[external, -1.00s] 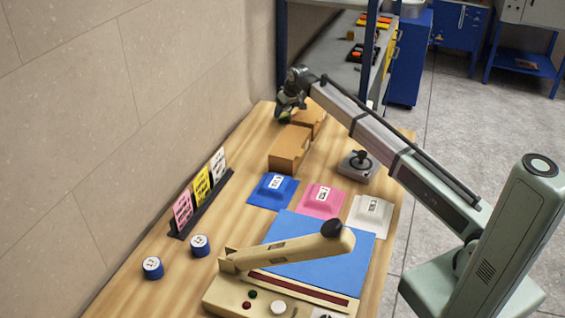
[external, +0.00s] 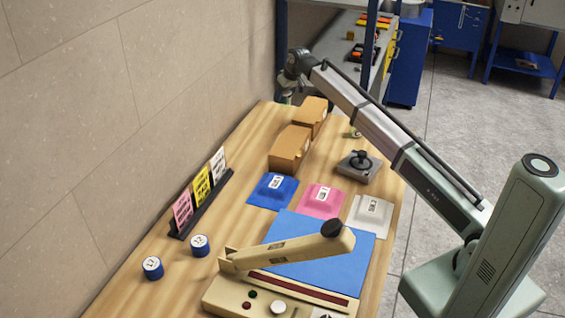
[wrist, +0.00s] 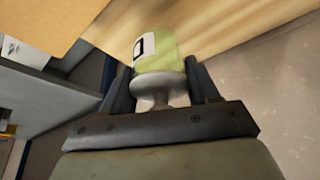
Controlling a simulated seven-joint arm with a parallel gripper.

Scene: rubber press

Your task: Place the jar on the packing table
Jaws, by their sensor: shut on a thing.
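In the wrist view a pale green jar (wrist: 167,48) with a black-edged label and a grey-white neck sits between the two dark fingers of my gripper (wrist: 160,72). The fingers are shut on its neck. In the external view my gripper (external: 288,86) is raised at the far left end of the wooden table (external: 135,295), near the wall; the jar is too small and dark there to make out clearly. A grey bench (external: 350,55) stands beyond. I cannot tell which surface is the packing table.
Two brown boxes (external: 290,148) stand near my gripper. Blue (external: 270,190), pink (external: 320,201) and white (external: 371,214) packs, a grey knobbed device (external: 359,166) and a beige press (external: 285,270) occupy the table. A small pale object (external: 353,132) stands near its right edge.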

